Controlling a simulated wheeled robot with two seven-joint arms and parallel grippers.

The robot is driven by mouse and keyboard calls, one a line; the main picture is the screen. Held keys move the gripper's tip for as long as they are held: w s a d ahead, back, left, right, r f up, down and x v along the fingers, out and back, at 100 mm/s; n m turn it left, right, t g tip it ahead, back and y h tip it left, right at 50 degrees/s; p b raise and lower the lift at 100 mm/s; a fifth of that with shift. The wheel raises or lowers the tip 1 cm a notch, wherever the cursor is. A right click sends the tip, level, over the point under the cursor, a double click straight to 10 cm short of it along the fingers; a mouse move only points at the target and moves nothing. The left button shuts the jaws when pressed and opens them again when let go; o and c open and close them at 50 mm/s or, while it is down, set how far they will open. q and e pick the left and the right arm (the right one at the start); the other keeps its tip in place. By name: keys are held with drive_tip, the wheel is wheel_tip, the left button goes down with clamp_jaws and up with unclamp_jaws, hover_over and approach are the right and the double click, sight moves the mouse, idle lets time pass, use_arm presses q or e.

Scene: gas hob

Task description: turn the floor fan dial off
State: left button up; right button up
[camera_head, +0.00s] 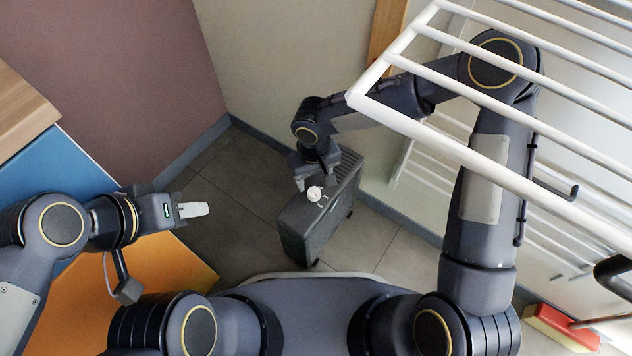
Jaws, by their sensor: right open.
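The floor fan (320,228) is a dark grey, narrow box standing on the floor in the middle of the view. Its dial (315,194) is a small white round knob on the top face. My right gripper (310,178) reaches down over the fan top, open, with its fingertips right at the dial. I cannot tell whether they touch it. The gripper hides part of the fan top. My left gripper (193,210) is away to the left above the floor, clear of the fan. Its pale fingers overlap in this view, so its opening cannot be judged.
A white rail rack (430,128) crosses the upper right, in front of my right arm. Walls meet in a corner behind the fan. Blue and orange panels (165,262) lie at left. A red and yellow item (562,325) is at lower right. Tiled floor around the fan is clear.

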sight(314, 191)
wheel_tip(314, 191, down, 6)
drive_tip(key=shift+r+b, duration=0.1)
drive_tip(key=shift+b, duration=0.9)
drive_tip(key=c, duration=1)
